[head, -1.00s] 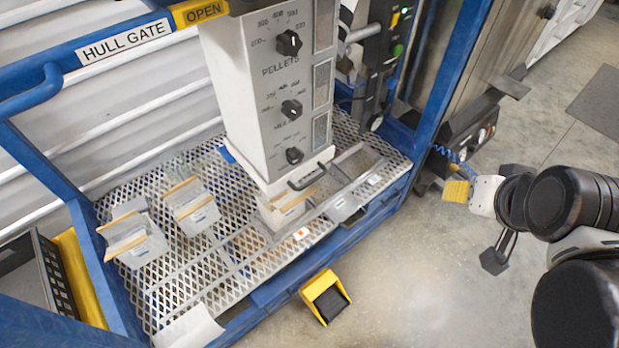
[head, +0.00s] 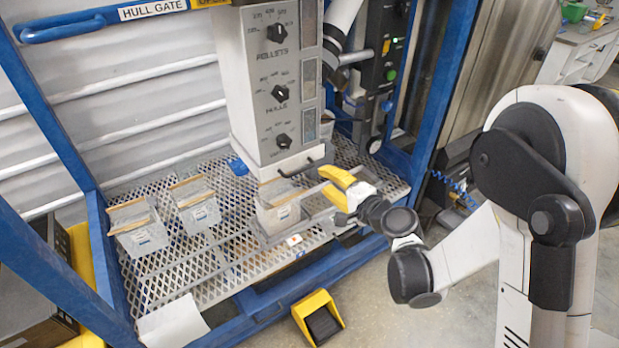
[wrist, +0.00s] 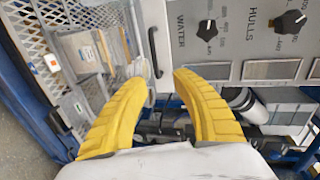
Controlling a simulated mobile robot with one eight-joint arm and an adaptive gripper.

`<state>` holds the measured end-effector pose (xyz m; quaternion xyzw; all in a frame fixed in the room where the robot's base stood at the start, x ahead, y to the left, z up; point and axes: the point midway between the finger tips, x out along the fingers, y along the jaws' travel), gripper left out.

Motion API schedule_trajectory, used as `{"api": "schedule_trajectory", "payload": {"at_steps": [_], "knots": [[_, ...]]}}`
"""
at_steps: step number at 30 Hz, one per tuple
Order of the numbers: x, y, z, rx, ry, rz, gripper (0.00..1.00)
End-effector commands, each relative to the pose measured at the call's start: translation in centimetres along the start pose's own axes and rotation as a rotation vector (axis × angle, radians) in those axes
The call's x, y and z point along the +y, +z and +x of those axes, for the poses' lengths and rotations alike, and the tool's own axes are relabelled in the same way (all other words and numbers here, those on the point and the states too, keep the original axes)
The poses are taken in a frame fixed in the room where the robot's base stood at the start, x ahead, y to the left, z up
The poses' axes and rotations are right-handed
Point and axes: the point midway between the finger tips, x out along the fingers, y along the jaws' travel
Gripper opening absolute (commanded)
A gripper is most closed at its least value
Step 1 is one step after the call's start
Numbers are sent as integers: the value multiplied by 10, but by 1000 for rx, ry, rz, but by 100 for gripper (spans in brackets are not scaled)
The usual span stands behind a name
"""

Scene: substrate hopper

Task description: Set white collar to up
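The white collar (head: 245,158) is at the bottom of the grey hopper column, with a black bar handle (head: 302,168) on its front. It sits low, just above a clear box (head: 282,217). In the wrist view the handle (wrist: 153,52) shows ahead of the fingertips, on the collar's edge (wrist: 164,65) beside the dial panel. My gripper (head: 330,185) has yellow fingers and is just right of the handle, apart from it. In the wrist view my gripper (wrist: 152,76) is open, with nothing held between the fingers. The collar's back is hidden.
Two more clear boxes (head: 142,238) (head: 199,213) stand on the mesh deck (head: 215,262) to the left. Dials (head: 283,140) line the column's face. A blue frame post (head: 440,85) stands at right. A yellow foot pedal (head: 318,316) is on the floor.

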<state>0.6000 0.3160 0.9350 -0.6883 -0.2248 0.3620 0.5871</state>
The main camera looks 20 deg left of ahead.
Motion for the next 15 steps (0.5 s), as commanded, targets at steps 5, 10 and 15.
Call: {"api": "schedule_trajectory", "payload": {"at_steps": [5,10,15], "knots": [[12,6,13,-8,-28,47,32],[12,7,36,-9,-28,47,32],[12,7,72,-9,-28,46,32]]}}
